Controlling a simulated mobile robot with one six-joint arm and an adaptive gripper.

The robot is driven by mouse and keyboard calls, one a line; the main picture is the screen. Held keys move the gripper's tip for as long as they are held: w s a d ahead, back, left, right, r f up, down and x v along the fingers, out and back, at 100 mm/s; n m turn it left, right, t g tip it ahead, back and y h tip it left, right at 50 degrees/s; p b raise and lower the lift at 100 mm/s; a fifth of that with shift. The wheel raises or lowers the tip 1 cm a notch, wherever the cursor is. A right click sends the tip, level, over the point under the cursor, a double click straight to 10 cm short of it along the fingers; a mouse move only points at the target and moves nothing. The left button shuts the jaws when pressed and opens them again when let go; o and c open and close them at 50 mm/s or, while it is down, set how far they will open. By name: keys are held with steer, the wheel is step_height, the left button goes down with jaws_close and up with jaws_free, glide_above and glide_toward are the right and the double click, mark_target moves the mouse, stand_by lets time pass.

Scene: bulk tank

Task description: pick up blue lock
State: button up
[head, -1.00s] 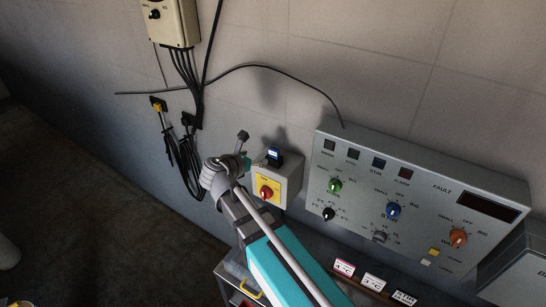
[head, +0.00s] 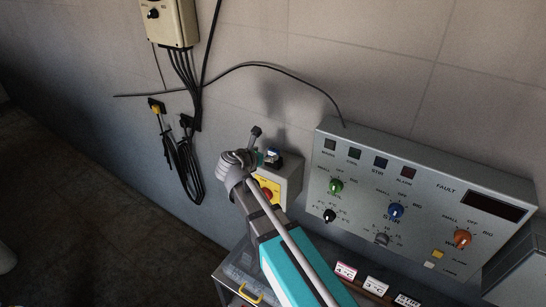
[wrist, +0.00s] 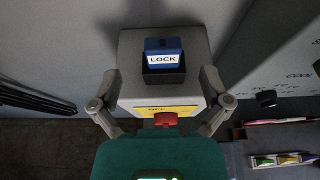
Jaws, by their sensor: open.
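The blue lock (wrist: 162,50) with a white "LOCK" label sits in a black holder on top of the grey switch box (wrist: 191,42). The box has a yellow plate and a red knob (wrist: 165,120) on its front. In the wrist view my open gripper (wrist: 161,100) has its fingers on either side of the box, nearer to me than the lock, with nothing between them but the box front. In the head view the lock (head: 273,153) is small and partly hidden by my gripper (head: 262,158).
A large grey control panel (head: 420,185) with coloured knobs stands to the right of the box. Black cables (head: 185,165) hang on the wall at left. A metal cart (head: 232,272) with a yellow handle and several labelled cards (head: 374,284) stands below.

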mark_target(272, 151)
steer(key=shift+b+x, duration=0.8)
steer(key=shift+x, duration=1.85)
steer(key=shift+s+d+r, duration=0.1)
steer(key=shift+d+r, duration=0.05)
steer(key=shift+r, duration=0.05)
steer(key=shift+c, duration=0.2)
steer(key=c, duration=1.3)
